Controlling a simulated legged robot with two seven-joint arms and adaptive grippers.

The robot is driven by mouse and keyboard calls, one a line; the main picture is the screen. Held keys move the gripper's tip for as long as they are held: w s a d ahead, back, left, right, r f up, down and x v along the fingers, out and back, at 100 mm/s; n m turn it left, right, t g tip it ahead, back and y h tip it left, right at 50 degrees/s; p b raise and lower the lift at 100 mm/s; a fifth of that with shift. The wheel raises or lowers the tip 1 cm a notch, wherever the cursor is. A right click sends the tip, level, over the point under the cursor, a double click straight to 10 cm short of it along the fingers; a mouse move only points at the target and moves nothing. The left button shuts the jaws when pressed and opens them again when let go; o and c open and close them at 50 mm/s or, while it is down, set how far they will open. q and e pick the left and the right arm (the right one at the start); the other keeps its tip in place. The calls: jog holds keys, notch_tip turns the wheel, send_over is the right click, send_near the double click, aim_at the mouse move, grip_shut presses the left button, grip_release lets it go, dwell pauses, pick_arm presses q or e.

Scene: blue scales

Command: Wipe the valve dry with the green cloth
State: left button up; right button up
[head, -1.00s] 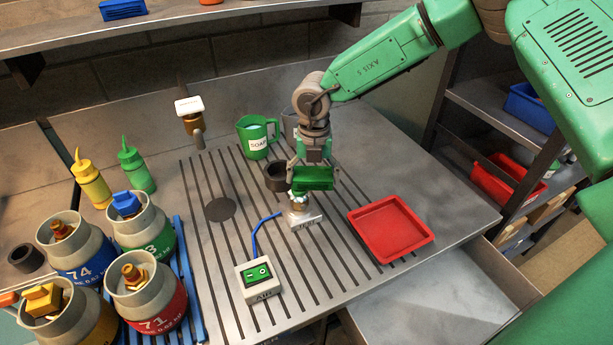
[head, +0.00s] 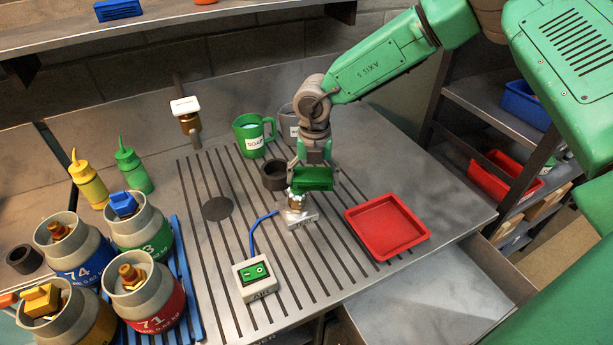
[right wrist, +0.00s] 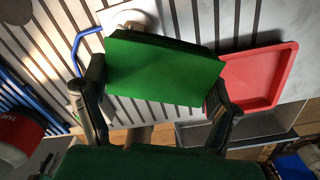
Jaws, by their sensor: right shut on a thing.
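The green cloth (head: 314,179) is a folded dark green pad. My right gripper (head: 314,172) is shut on it, and the pad (right wrist: 165,68) spans between both fingers in the right wrist view. In the right wrist view the cloth hides most of the valve. My left gripper is out of view.
A red tray (head: 387,227) lies right of the valve. A blue hose runs toward a grey box with a green panel (head: 255,274). A green soap jug (head: 250,133) and dark cup (head: 274,176) stand behind. Several gas cylinders stand at the left.

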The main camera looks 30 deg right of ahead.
jog(key=shift+s+d+f, duration=0.2)
jog(key=shift+s+d, duration=0.15)
jog(key=shift+d, duration=0.05)
jog(key=shift+s, duration=0.1)
jog(key=shift+w+a, duration=0.25)
jog(key=shift+a, duration=0.65)
jog(key=shift+w+a+r, duration=0.1)
jog(key=shift+w+a, duration=0.05)
jog(key=shift+a, duration=0.2)
jog(key=shift+d, duration=0.15)
jog(key=shift+d+p, duration=0.35)
jog(key=shift+d, duration=0.15)
jog(key=shift+s+r+p, duration=0.15)
jog(key=shift+s+p, duration=0.1)
jog(key=shift+p, duration=0.15)
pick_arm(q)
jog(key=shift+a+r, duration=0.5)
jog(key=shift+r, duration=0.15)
pick_arm(e)
jog(key=shift+w, duration=0.1)
